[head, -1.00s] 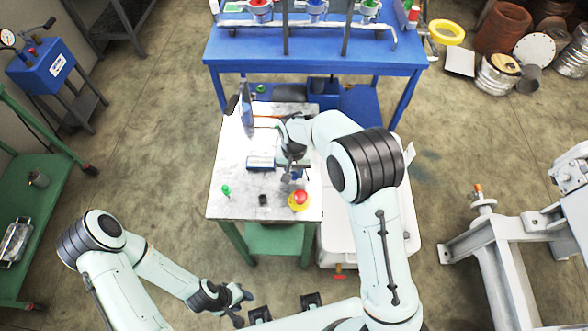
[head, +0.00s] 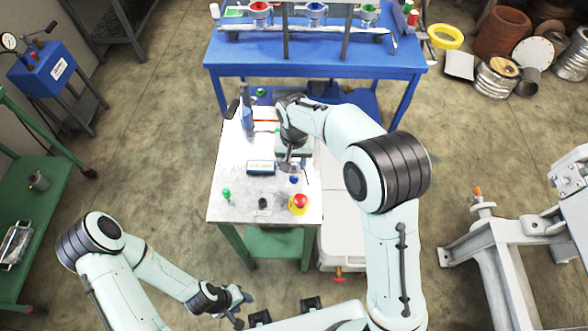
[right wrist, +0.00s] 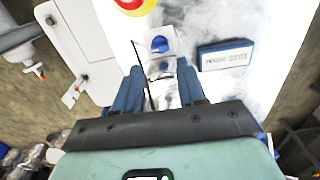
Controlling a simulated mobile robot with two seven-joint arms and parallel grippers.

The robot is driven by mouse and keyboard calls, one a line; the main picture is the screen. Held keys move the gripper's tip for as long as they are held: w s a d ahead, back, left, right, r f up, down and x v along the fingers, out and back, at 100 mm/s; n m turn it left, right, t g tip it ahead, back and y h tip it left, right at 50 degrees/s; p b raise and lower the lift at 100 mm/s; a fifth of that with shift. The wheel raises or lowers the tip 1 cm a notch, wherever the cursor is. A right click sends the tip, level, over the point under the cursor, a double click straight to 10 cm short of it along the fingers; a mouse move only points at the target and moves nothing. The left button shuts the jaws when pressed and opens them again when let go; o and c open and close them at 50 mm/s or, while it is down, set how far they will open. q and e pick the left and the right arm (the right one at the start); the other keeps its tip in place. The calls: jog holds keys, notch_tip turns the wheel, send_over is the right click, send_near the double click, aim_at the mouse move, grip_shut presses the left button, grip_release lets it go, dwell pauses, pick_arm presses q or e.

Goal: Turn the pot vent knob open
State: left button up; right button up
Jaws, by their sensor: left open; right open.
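A small blue knob (head: 294,180) sits on a pale mount on the metal worktable (head: 236,200); I cannot tell for sure whether it is the pot vent knob. It also shows in the right wrist view (right wrist: 160,44), just beyond the fingertips. My right gripper (head: 287,166) is over the table, pointing toward the knob. In the right wrist view its two blue fingers (right wrist: 161,78) are spread, with nothing held between them. My left gripper (head: 241,300) is open and empty, low in front of the table. No pot is clearly visible.
A blue display box (head: 261,167) lies left of the knob. A red button on a yellow base (head: 299,203), a green knob (head: 226,195) and a small black part (head: 263,202) stand near the front edge. A white chest (head: 340,225) adjoins the table's right side.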

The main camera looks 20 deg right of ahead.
notch_tip(320, 180, up, 6)
jog(key=shift+r, duration=0.15)
dwell(0.6)
